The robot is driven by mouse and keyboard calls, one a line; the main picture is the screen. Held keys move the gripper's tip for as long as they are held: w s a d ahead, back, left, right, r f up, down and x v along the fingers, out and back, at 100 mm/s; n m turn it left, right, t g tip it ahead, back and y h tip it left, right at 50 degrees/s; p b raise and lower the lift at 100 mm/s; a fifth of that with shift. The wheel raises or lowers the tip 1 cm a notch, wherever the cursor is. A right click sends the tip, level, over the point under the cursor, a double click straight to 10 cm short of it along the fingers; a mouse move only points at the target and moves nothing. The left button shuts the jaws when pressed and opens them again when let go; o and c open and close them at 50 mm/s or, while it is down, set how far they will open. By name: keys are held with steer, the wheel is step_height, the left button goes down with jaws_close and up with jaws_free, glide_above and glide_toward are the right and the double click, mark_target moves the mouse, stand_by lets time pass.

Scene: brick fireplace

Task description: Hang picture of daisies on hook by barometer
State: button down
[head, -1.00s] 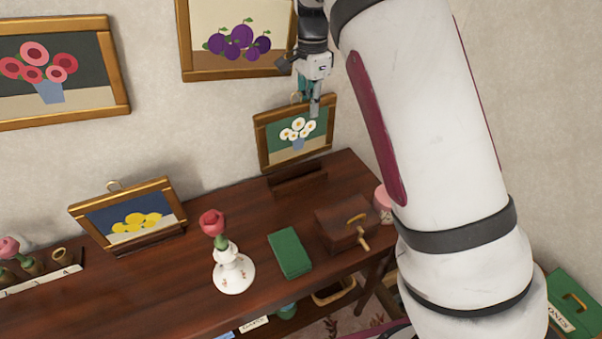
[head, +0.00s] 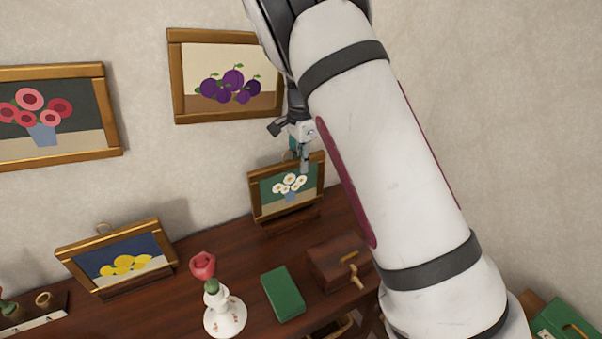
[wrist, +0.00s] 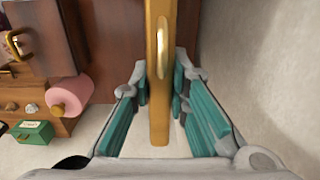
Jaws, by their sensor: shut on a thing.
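The picture of daisies (head: 289,187) has a gold frame, a green ground and white flowers. It is upright at the back of the dark wood table, at its slotted wooden stand. My gripper (head: 302,160) is at its top edge, pointing down, shut on the frame. In the wrist view my gripper (wrist: 160,88) has teal pads on both sides of the gold frame (wrist: 159,120), with a brass hanging ring (wrist: 160,52) on top. I cannot tell whether the frame's bottom is clear of the stand. Neither the barometer nor its hook is in view.
A plum picture (head: 228,78) and a pink flower picture (head: 45,115) hang on the wall. A yellow picture (head: 122,255) stands at the table's left. A rose vase (head: 224,312), green book (head: 283,293) and wooden box (head: 338,262) stand in front.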

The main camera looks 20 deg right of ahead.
mark_target(289, 183)
steer(key=shift+f, duration=1.85)
steer(key=c, duration=1.5)
jaws_free()
steer(key=shift+c, duration=0.2)
